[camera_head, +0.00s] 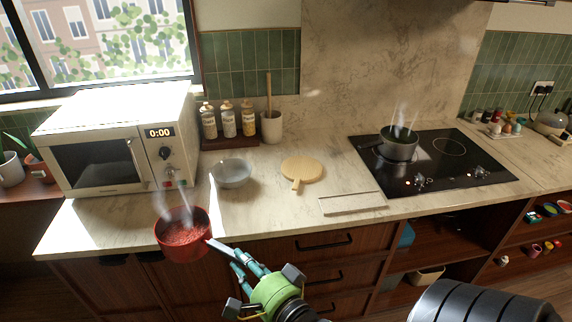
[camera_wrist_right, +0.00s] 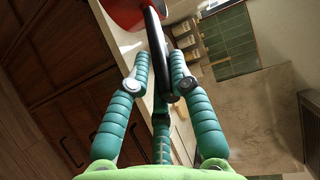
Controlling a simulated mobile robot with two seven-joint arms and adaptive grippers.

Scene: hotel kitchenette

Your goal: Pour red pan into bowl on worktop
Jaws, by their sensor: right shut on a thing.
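My right gripper (camera_head: 243,270) is shut on the handle of the red pan (camera_head: 176,250). The pan is upright and steaming, with reddish contents. It appears at the front edge of the worktop (camera_head: 110,217), below and left of the bowl in the picture. In the right wrist view the teal fingers (camera_wrist_right: 157,85) close around the dark handle, and part of the red pan (camera_wrist_right: 122,12) shows at the top. The grey bowl (camera_head: 232,175) stands on the worktop, right of the microwave. Its inside looks empty. My left gripper is not in view.
A white microwave (camera_head: 95,150) stands left of the bowl. Jars (camera_head: 228,121) and a utensil pot (camera_head: 271,126) stand behind it. A round wooden board (camera_head: 302,168) lies to its right. A steaming dark pot (camera_head: 399,147) is on the black hob (camera_head: 455,180).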

